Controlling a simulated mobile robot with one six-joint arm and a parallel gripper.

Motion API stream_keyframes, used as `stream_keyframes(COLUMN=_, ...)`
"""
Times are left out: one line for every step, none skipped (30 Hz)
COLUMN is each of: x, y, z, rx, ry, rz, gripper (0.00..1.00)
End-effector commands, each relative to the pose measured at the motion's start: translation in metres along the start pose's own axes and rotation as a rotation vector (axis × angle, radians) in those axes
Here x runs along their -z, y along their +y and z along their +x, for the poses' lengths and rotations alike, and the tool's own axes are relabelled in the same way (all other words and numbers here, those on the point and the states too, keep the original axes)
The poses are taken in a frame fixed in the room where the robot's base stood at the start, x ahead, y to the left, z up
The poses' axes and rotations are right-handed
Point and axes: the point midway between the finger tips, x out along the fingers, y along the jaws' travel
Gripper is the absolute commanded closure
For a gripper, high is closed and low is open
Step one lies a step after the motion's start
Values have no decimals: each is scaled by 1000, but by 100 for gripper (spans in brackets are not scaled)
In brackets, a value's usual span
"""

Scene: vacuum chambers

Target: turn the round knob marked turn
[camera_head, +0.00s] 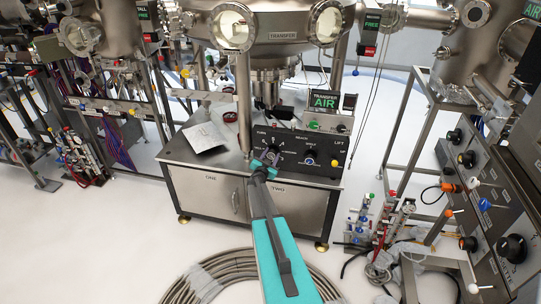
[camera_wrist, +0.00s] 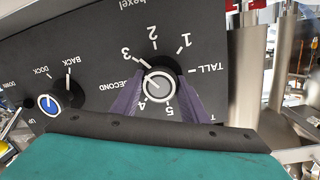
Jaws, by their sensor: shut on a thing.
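The round knob (camera_wrist: 160,85) is dark with a pale round cap and sits on a black panel. A white pointer line lies toward the 3. My gripper (camera_wrist: 158,97) has its two purple fingers on either side of the knob, shut on it. In the head view my gripper (camera_head: 266,163) reaches the left dial on the panel of the cabinet (camera_head: 215,195); it mostly hides the knob there.
A sheet of paper (camera_head: 203,138) lies on the cabinet top at left. Coiled hose (camera_head: 215,277) lies on the floor below my arm. A side rack with knobs (camera_head: 490,220) stands at right.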

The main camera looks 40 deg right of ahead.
Motion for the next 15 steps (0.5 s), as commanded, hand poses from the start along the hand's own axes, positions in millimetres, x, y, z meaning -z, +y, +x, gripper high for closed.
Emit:
stream_keyframes(x=0, y=8, z=1, rx=-12, ry=4, rz=-9, gripper=82)
stream_keyframes(x=0, y=8, z=1, rx=-13, ry=4, rz=-16, gripper=82)
stream_keyframes(x=0, y=8, z=1, rx=-13, ry=5, rz=-24, gripper=82)
stream_keyframes(x=0, y=8, z=1, rx=-13, ry=5, rz=-28, gripper=82)
stream_keyframes(x=0, y=8, z=1, rx=-14, ry=5, rz=-32, gripper=82)
stream_keyframes(x=0, y=8, z=1, rx=-14, ry=6, rz=-36, gripper=82)
stream_keyframes(x=0, y=8, z=1, rx=-14, ry=6, rz=-39, gripper=82)
stream_keyframes(x=0, y=8, z=1, rx=-14, ry=6, rz=-41, gripper=82)
stream_keyframes(x=0, y=9, z=1, rx=-14, ry=6, rz=-43, gripper=82)
stream_keyframes(x=0, y=9, z=1, rx=-15, ry=6, rz=-44, gripper=82)
stream_keyframes(x=0, y=9, z=1, rx=-15, ry=6, rz=-45, gripper=82)
stream_keyframes(x=-1, y=9, z=1, rx=-15, ry=6, rz=-46, gripper=82)
stream_keyframes(x=-1, y=9, z=1, rx=-15, ry=6, rz=-46, gripper=82)
stream_keyframes(x=-1, y=9, z=1, rx=-15, ry=6, rz=-46, gripper=82)
stream_keyframes(x=-1, y=9, z=1, rx=-15, ry=6, rz=-46, gripper=82)
